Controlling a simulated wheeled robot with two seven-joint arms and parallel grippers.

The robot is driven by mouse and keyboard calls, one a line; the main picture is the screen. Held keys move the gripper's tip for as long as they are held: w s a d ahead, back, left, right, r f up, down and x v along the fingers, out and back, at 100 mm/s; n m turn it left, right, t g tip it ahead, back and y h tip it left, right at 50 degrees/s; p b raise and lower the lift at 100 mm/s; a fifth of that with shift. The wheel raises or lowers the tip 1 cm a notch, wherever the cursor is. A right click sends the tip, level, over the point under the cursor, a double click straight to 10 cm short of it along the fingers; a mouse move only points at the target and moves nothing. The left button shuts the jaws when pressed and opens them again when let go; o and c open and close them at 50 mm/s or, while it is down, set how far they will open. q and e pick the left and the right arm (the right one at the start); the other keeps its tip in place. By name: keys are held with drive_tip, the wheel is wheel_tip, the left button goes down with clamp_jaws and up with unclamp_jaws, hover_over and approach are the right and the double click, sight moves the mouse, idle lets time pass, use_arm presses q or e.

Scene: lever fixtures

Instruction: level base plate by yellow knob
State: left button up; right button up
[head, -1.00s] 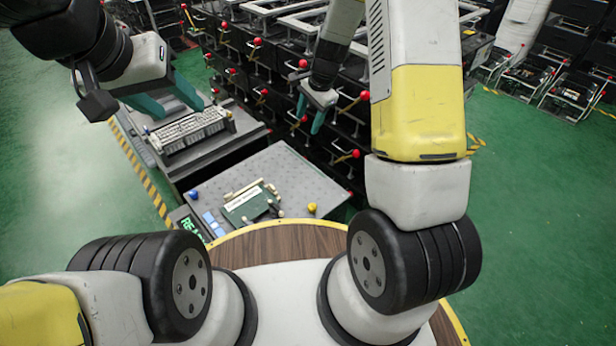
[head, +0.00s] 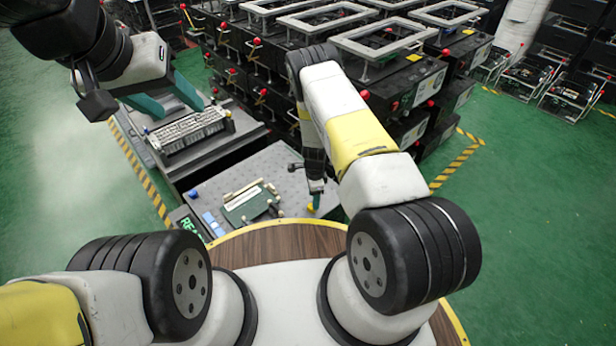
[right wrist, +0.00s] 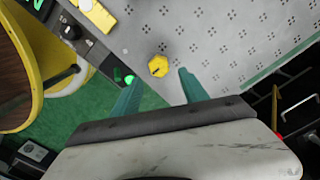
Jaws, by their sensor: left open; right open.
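The grey perforated base plate (head: 285,162) lies in front of me. It fills the upper part of the right wrist view (right wrist: 215,40). The yellow knob (right wrist: 158,65) sits near the plate's edge, just beyond and between my right fingertips, apart from them. In the head view the knob (head: 310,209) is mostly hidden behind my right gripper (head: 316,193), which points down at the plate's near right corner. My right gripper (right wrist: 160,92) is open and empty. My left gripper (head: 168,98) is open and empty, above the left side of the equipment.
A green board (head: 248,204) with beige bars lies on the plate, beside blue pieces (head: 211,222). A blue knob (head: 193,194) is at the plate's left corner. A grey device (head: 190,130) stands behind left. Dark racks with red-knobbed levers (head: 365,94) stand behind.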

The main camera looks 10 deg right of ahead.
drive_tip(key=shift+f, duration=2.25)
clamp_jaws()
